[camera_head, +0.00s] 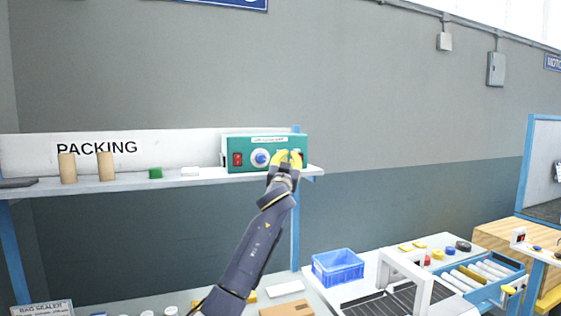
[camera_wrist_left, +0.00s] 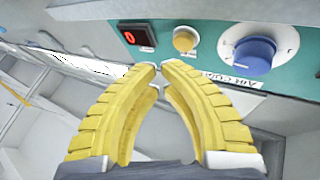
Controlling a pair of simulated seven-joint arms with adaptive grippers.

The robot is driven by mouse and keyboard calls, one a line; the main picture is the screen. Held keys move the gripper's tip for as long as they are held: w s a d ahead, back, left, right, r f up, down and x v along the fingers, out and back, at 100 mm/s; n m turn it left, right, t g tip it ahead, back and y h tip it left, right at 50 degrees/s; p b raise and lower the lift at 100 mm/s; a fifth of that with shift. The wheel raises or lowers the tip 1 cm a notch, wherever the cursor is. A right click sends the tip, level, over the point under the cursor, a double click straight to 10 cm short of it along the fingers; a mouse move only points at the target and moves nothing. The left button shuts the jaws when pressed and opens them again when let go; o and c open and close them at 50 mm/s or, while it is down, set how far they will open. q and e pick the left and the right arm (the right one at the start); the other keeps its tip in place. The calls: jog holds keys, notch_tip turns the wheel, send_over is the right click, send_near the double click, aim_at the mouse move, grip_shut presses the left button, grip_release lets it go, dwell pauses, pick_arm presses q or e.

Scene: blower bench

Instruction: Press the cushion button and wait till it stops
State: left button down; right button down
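The green air cushion machine (camera_head: 247,140) stands on the shelf. In the left wrist view its panel shows a yellow round button (camera_wrist_left: 186,40), a red display (camera_wrist_left: 130,37) reading 0, and a blue knob (camera_wrist_left: 254,54); the blue knob also shows in the head view (camera_head: 261,158). My left gripper (camera_wrist_left: 159,68) is in front of the panel, its yellow fingertips almost together with nothing between them. The tips appear just below the button in the wrist view; I cannot tell their distance from it. In the head view this gripper hides the button. My right gripper is out of view.
A blue crate (camera_head: 338,268) stands on the lower bench.

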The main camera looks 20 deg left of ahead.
pick_arm(q)
jog(key=shift+w+a, duration=0.25)
jog(key=shift+w+a, duration=0.15)
jog(key=shift+w, duration=0.05)
dwell(1.5)
jog(key=shift+w+a, duration=0.1)
jog(key=shift+w, duration=0.05)
jog(key=shift+w+a, duration=0.25)
jog(key=shift+w, duration=0.05)
dwell(1.1)
jog(key=shift+s+d, duration=0.5)
jog(key=shift+s, duration=0.15)
jog(key=shift+s+d, duration=0.8)
jog(key=shift+s, duration=0.2)
jog(key=shift+s+d, duration=0.75)
jog(key=shift+s, duration=0.25)
